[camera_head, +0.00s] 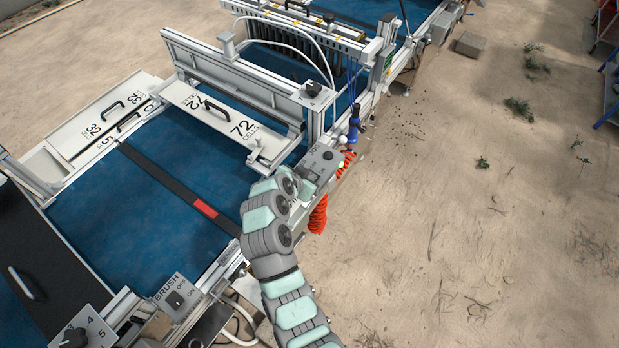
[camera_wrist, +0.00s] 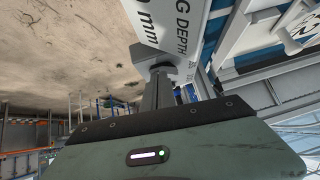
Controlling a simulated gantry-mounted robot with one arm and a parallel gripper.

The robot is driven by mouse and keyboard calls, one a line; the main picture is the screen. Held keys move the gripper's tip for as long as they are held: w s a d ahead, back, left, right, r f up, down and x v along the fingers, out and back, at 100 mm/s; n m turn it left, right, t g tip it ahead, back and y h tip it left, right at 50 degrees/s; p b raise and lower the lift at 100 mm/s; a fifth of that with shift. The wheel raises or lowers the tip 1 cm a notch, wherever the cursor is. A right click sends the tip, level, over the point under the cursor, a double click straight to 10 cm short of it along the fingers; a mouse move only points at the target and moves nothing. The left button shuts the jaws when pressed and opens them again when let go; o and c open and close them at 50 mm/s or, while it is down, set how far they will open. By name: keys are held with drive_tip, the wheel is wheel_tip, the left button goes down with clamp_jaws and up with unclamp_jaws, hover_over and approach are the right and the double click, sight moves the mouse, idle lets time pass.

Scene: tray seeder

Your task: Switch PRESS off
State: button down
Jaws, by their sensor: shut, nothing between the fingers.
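No label reading PRESS is legible in either view. My gripper (camera_head: 304,182) is at the machine's right rail in the head view, beside a grey box with a dark round knob (camera_head: 328,155). My arm covers part of this area, and I cannot tell whether that box carries the PRESS switch. In the wrist view my gripper (camera_wrist: 162,72) is shut and empty. Its fingertips are close to a white panel (camera_wrist: 172,28) marked "G DEPTH" and "mm". I cannot tell whether they touch it.
A BRUSH switch box (camera_head: 177,297) with OFF and ON marks stands at the lower left. The blue belt (camera_head: 150,205) runs left of my arm. A plate marked 72 CELLS (camera_head: 232,122) and red coiled hose (camera_head: 319,214) are nearby. Bare sandy ground lies right.

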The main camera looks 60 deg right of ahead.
drive_tip(key=r, duration=0.4)
drive_tip(key=shift+s+a+r, duration=0.1)
drive_tip(key=shift+s+a, duration=0.1)
drive_tip(key=shift+s, duration=0.15)
drive_tip(key=s+v, duration=0.1)
drive_tip(key=v, duration=0.8)
drive_tip(key=shift+a+b, duration=0.2)
drive_tip(key=shift+b, duration=0.2)
